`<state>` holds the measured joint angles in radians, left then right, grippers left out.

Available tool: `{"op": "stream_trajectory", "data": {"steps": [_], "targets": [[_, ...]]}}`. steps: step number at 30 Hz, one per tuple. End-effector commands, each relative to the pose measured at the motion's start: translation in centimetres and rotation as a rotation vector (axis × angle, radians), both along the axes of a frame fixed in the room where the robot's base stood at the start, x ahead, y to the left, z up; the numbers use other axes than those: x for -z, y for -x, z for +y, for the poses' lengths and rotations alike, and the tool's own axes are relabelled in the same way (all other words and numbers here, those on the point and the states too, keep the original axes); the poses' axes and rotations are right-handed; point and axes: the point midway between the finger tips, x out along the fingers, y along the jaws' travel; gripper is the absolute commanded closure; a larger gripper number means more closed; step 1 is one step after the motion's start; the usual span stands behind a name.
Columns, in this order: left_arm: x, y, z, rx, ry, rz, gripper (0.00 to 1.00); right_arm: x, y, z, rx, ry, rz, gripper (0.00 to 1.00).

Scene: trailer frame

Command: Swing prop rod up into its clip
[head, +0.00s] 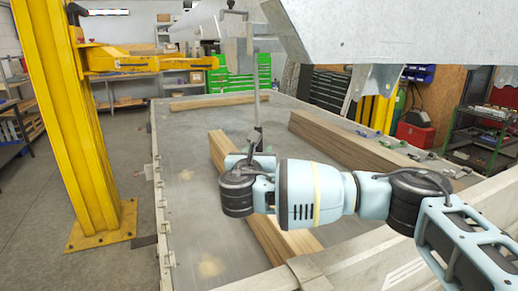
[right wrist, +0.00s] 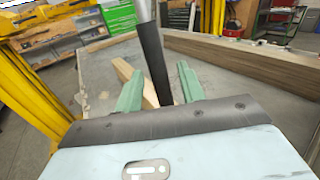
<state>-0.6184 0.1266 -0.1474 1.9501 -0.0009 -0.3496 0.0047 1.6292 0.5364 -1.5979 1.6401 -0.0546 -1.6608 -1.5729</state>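The prop rod (head: 257,98) is a thin grey bar with a black sleeve at its lower end. It stands nearly upright above the trailer bed in the head view. In the right wrist view its black sleeve (right wrist: 153,62) shows between the green fingers of my right gripper (right wrist: 160,85). The fingers are apart, with a visible gap on the right side of the sleeve. In the head view my right wrist hides most of this gripper (head: 256,152). Grey metal brackets (head: 237,54) sit near the rod's upper end; I cannot tell which part is the clip. My left gripper is not in view.
A large pale metal panel (head: 400,32) overhangs the upper right. Wooden beams (head: 345,143) lie on the grey trailer bed (head: 190,205). A yellow post with an arm (head: 75,120) stands at left. Green cabinets (head: 235,84) are behind.

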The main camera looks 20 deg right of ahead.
Motion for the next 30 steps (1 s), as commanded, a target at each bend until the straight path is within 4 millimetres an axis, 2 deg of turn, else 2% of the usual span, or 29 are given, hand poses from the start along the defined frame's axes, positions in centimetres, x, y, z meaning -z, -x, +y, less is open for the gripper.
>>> {"op": "stream_trajectory", "data": {"steps": [6,16,24,25,30], "targets": [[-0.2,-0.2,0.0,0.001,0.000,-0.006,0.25,-0.1,-1.5,-0.9,0.000,0.000,-0.001,0.61],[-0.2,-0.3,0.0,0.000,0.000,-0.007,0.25,0.0,-1.8,-1.0,-0.002,-0.001,0.000,0.62],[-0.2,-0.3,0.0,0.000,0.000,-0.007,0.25,0.0,-1.8,-1.0,-0.002,-0.001,0.000,0.97],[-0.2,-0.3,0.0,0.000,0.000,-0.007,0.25,0.0,-1.8,-1.0,-0.002,-0.001,0.000,1.00],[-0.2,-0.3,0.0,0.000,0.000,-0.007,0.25,0.0,-1.8,-1.0,-0.001,-0.001,0.000,1.00]]}}
